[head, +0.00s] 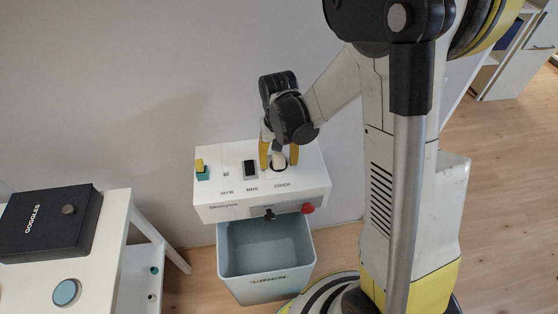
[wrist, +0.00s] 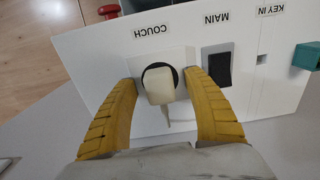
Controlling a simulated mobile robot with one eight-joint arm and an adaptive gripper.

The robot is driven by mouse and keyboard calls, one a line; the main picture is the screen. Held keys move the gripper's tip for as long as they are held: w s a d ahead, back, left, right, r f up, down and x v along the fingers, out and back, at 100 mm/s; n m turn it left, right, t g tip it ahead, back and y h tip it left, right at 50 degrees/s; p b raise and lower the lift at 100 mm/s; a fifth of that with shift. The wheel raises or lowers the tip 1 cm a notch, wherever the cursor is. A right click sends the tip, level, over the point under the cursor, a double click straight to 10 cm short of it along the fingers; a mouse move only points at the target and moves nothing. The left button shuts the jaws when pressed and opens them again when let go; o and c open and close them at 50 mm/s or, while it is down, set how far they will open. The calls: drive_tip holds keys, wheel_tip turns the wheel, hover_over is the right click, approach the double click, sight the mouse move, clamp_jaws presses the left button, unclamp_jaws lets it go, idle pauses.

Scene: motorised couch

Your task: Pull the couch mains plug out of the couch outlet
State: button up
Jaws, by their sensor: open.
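The couch mains plug (wrist: 159,84) is a cream plug seated in the round dark couch outlet (wrist: 174,72), below the label COUCH on the white control box. In the head view the plug (head: 277,160) shows only partly, between the fingers. My gripper (wrist: 163,98) is open, with one yellow finger on each side of the plug and a visible gap to both. In the head view my gripper (head: 279,158) points down at the right part of the box top. Whether the fingertips touch the box face is not clear.
The white control box (head: 225,205) also carries a black MAIN switch (head: 250,169), a green and yellow key (head: 202,170) and a red button (head: 308,208). A grey bin (head: 265,287) sits below. A white table (head: 112,225) with a black GOGGLES case (head: 45,222) stands left.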

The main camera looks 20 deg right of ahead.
sight(279, 157)
clamp_jaws()
drive_tip(key=shift+r, duration=0.1)
drive_tip(key=shift+r+p, duration=2.2)
drive_tip(key=shift+r, duration=0.75)
drive_tip(key=shift+d, duration=0.1)
